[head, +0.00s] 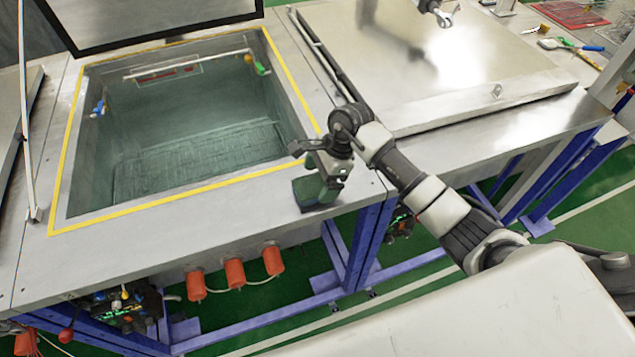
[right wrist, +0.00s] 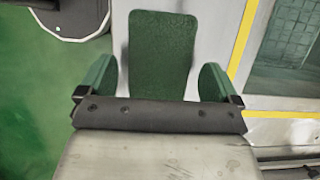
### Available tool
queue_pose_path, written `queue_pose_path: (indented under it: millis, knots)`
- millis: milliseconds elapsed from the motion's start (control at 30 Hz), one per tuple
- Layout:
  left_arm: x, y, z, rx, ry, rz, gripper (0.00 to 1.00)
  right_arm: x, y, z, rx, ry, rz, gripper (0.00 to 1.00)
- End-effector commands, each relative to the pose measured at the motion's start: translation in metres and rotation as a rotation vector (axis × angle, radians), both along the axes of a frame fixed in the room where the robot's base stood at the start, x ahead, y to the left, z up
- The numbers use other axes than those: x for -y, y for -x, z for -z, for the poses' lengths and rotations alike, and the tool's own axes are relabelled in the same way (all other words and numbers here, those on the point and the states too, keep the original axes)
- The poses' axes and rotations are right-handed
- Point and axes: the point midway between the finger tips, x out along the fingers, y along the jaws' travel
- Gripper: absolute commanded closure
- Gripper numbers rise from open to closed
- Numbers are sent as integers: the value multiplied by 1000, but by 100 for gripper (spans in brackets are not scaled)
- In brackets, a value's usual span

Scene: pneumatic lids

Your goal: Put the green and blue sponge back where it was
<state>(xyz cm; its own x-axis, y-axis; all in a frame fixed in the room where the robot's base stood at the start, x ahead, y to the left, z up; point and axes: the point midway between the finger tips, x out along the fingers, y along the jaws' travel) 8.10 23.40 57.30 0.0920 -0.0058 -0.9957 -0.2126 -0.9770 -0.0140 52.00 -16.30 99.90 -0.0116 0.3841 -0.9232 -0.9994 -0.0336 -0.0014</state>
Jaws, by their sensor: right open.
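The sponge (head: 308,192) is on the steel ledge at the near right corner of the open tank, with a green upper face and a darker side. In the right wrist view the sponge (right wrist: 160,55) shows as a green rectangle between the two fingers. My right gripper (head: 322,178) is just above the sponge in the head view. In the wrist view the right gripper (right wrist: 158,82) is open, with a finger on each side and a gap to the sponge on both sides. Its lower part is hidden by the gripper.
The open tank (head: 75,150) has a yellow-edged rim and a raised lid (head: 150,15). A closed steel lid (head: 430,60) covers the section to the right. A brush with a blue handle (head: 590,47) lies at the far right. The ledge drops off at the front.

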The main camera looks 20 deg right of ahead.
Motion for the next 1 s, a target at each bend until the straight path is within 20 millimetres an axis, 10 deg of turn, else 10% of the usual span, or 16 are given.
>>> queue_pose_path:
  millis: [500, 1000]
  knots:
    - [-2, 1, 29, -1, -2, 0, 53, 37, -1, -86, 0, 2, -1, 7]
    - [-2, 1, 29, -2, -2, 0, 53, 34, 1, -93, 1, -27, 3, 7]
